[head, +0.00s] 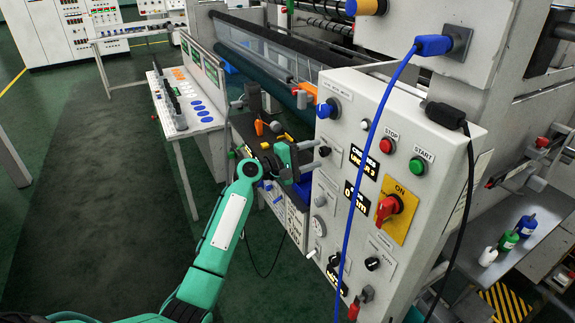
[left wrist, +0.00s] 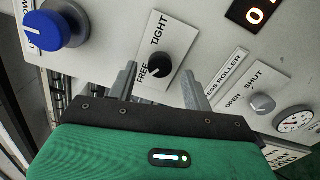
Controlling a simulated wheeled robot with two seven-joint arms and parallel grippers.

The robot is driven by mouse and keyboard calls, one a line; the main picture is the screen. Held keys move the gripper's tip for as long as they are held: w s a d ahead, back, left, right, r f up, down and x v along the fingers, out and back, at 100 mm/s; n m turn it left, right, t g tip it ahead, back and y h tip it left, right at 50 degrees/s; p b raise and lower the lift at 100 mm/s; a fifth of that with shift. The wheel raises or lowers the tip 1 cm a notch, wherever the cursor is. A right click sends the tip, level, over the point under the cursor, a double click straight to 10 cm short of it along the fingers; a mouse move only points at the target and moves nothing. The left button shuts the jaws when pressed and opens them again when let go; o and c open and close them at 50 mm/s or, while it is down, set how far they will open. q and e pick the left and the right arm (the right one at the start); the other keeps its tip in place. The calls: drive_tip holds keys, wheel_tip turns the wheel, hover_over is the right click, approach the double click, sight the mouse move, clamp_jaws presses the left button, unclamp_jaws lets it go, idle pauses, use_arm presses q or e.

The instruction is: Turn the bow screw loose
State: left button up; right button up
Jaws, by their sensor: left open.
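A small black knob (left wrist: 160,65) sits on a white plate marked FREE and TIGHT on the grey control panel. In the head view this knob (head: 324,151) is at the panel's left edge, below the blue knob. Its pointer is too small to read surely. My left gripper (left wrist: 161,82) is open and empty, its two fingers on either side of the knob as the left wrist view sees it. In the head view the left gripper (head: 316,156) reaches the panel's left edge beside the knob. Whether the fingers touch it cannot be told. My right gripper is not in view.
The control panel (head: 338,200) also carries a blue knob (head: 326,109), a red STOP button (head: 387,145), a green START button (head: 417,165) and a red switch (head: 388,208). A blue cable (head: 366,170) hangs across its front. A press roller OPEN/SHUT knob (left wrist: 263,103) is close by.

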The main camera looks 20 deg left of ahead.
use_arm(q)
drive_tip(key=b+v, duration=0.3)
drive_tip(key=v, duration=0.8)
drive_tip(key=shift+a, duration=0.1)
